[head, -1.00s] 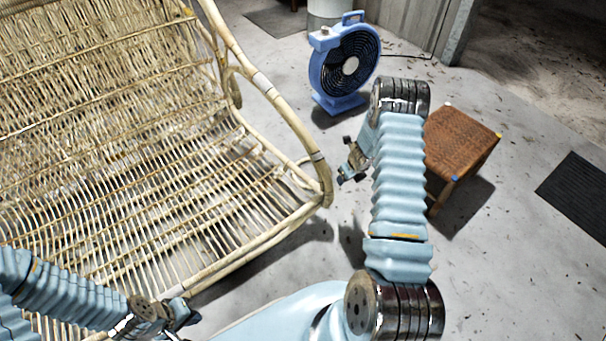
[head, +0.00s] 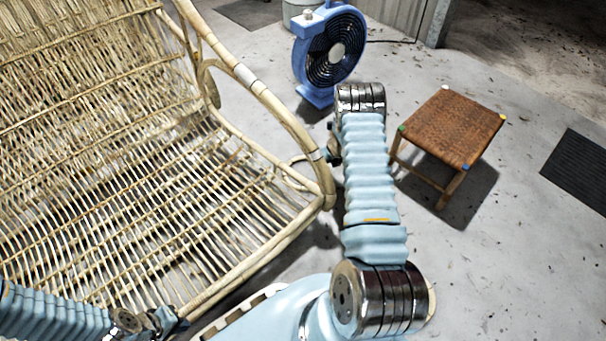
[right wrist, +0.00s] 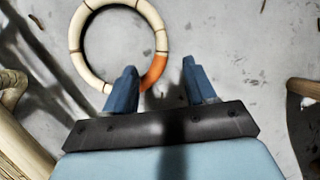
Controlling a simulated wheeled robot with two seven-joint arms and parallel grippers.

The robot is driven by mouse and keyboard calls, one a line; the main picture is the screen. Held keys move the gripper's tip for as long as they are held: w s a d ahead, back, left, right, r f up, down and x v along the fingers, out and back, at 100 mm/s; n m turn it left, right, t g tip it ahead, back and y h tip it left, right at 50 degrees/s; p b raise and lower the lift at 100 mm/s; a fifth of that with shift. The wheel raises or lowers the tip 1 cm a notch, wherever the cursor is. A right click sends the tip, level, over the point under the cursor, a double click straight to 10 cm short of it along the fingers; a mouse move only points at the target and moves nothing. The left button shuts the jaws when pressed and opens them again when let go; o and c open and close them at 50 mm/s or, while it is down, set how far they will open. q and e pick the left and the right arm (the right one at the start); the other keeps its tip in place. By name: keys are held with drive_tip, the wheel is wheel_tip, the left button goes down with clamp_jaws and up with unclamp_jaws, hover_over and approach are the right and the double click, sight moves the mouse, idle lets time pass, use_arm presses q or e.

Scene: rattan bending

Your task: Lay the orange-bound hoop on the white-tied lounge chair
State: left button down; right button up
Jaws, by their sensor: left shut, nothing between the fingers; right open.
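The lounge chair (head: 262,247) is pale rattan with a white tie on its arm, and it fills the left of the head view. The hoop (right wrist: 84,58) lies on the floor in the right wrist view, cream with dark bands and an orange binding (right wrist: 155,72). My right gripper (right wrist: 160,80) is open above the floor. The orange part shows between its fingers, near the left one, with nothing gripped. In the head view my right arm mostly hides this gripper, and the hoop does not show. My left gripper (head: 172,320) is shut and empty by the chair's front edge.
A woven stool (head: 452,128) stands on the floor right of my right arm. A blue fan (head: 328,50) stands behind that arm. A dark mat (head: 580,172) lies at the far right. Floor between stool and mat is clear.

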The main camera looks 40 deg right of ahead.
drive_tip(key=x, duration=0.3)
drive_tip(key=shift+w+f, duration=0.1)
drive_tip(key=shift+f, duration=0.05)
drive_tip(key=b+x, duration=0.2)
drive_tip(key=x, duration=0.3)
drive_tip(key=shift+w+d, duration=0.1)
drive_tip(key=shift+w, duration=0.05)
clamp_jaws()
